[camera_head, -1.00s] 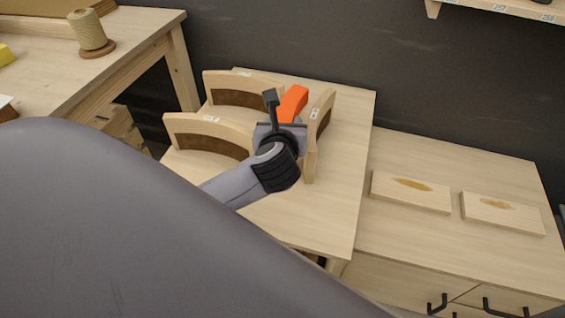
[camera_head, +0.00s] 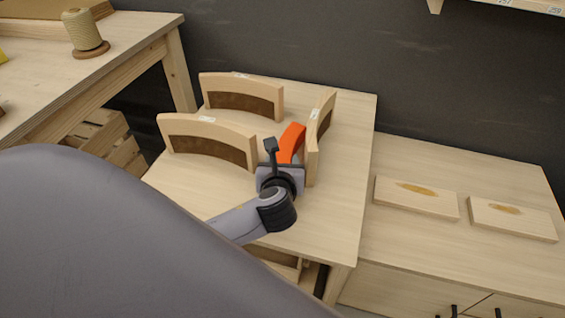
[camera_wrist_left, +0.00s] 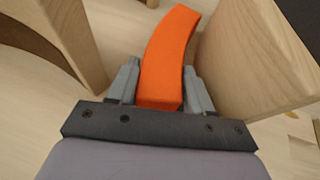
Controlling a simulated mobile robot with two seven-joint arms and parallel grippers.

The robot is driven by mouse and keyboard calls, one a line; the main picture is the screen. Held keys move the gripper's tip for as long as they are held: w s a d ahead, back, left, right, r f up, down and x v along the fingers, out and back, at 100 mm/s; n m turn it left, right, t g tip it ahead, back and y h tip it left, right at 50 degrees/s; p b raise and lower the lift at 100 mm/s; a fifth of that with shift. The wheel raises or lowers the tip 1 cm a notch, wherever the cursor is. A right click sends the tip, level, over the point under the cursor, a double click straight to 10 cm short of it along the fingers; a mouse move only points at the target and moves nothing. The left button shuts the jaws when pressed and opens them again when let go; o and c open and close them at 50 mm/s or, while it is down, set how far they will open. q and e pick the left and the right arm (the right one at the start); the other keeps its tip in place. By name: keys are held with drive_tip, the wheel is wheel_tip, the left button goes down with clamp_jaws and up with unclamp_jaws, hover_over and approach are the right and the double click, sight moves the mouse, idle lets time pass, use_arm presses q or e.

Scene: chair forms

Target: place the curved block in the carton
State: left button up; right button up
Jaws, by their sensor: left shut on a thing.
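The orange curved block (camera_head: 291,142) is held in my left gripper (camera_head: 284,162) over the small wooden table, among the chair forms. In the left wrist view the curved block (camera_wrist_left: 169,60) stands out from between the two grey fingers (camera_wrist_left: 161,85), which are shut on its near end. Its far end bends to the right there and is free. Whether the block touches the table cannot be told. My right gripper is not in view. I cannot make out a carton for sure.
Curved wooden chair forms stand at the back (camera_head: 242,96), left (camera_head: 207,141) and close right (camera_head: 319,135) of the block. Two flat boards (camera_head: 416,197) lie on the right cabinet. A twine spool (camera_head: 85,33) stands on the left bench, with a slatted crate (camera_head: 101,142) below.

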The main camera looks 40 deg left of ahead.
use_arm(q)
drive_tip(key=o, duration=0.9)
drive_tip(key=shift+f, duration=0.15)
drive_tip(key=shift+c, duration=0.2)
